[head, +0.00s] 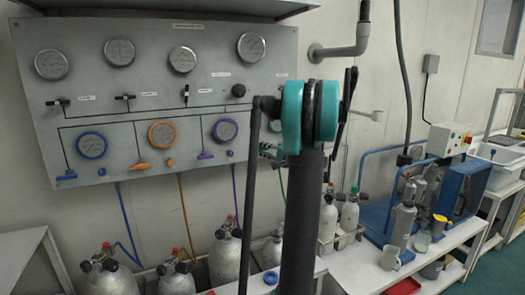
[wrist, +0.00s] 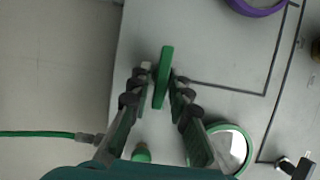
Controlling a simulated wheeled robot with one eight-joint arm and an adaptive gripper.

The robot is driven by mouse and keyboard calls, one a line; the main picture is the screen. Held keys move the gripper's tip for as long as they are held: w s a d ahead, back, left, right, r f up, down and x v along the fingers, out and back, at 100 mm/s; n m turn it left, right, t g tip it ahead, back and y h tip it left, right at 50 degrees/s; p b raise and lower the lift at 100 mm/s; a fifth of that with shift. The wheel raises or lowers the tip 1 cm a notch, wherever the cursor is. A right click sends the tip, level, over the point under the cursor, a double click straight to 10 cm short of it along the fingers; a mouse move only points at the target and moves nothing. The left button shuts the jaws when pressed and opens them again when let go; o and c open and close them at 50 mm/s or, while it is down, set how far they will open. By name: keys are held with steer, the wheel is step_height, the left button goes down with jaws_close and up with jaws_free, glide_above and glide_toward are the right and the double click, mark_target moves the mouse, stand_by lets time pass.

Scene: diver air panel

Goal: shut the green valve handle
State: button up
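The green valve handle (wrist: 163,77) shows in the wrist view as a narrow green bar standing out from the grey panel (wrist: 210,55). My gripper (wrist: 162,74) has one finger on each side of it. The right finger is very close to the handle or touching it; a gap shows on the left, so the fingers look open around it rather than shut.
A green-rimmed gauge (wrist: 232,148) and a green knob (wrist: 141,153) are close to the fingers. A purple ring (wrist: 258,5) is at the top. Orange (head: 142,167) and purple (head: 205,155) handles are further left, above several cylinders (head: 225,255) on a bench.

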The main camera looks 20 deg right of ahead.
steer(key=shift+o, duration=0.7)
steer(key=v, duration=1.2)
